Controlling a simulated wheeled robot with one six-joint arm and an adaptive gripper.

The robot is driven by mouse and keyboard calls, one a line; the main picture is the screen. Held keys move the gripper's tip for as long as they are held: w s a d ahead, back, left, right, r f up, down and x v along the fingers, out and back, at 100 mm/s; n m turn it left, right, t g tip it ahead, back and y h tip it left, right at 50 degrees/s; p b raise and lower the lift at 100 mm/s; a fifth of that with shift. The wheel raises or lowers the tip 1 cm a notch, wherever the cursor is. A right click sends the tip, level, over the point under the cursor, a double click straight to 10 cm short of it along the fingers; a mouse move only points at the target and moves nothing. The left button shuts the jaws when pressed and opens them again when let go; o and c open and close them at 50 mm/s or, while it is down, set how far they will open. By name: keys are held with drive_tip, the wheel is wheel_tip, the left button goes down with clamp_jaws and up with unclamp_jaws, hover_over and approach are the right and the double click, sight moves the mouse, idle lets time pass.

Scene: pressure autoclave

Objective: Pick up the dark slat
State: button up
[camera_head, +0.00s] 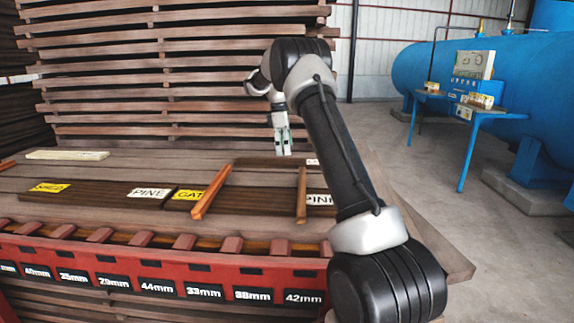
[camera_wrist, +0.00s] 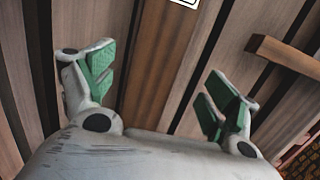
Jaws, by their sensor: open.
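A dark brown slat (camera_head: 262,162) lies on the plank table top near its back, with a small white label at its right end. My gripper (camera_head: 284,150) points down at this slat, and its fingers are apart. In the wrist view my gripper (camera_wrist: 165,90) has green-padded fingers on either side of a brown slat (camera_wrist: 160,60), with a white label at the top edge. I cannot tell how high the fingertips are above it. Two more dark boards lie nearer the front: a left one (camera_head: 95,196) and a right one (camera_head: 240,205), both with yellow and white labels.
Two orange-brown sticks, one left (camera_head: 212,190) and one right (camera_head: 301,195), lie crosswise near the boards. A pale slat (camera_head: 67,155) lies at the back left. A red rack (camera_head: 150,270) with millimetre labels runs along the front. Stacked timber (camera_head: 180,75) rises behind the table.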

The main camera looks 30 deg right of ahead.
sight(287, 161)
drive_tip(key=f, duration=0.4)
drive_tip(key=shift+d+f, duration=0.4)
drive_tip(key=shift+c, duration=0.3)
drive_tip(key=c, duration=1.4)
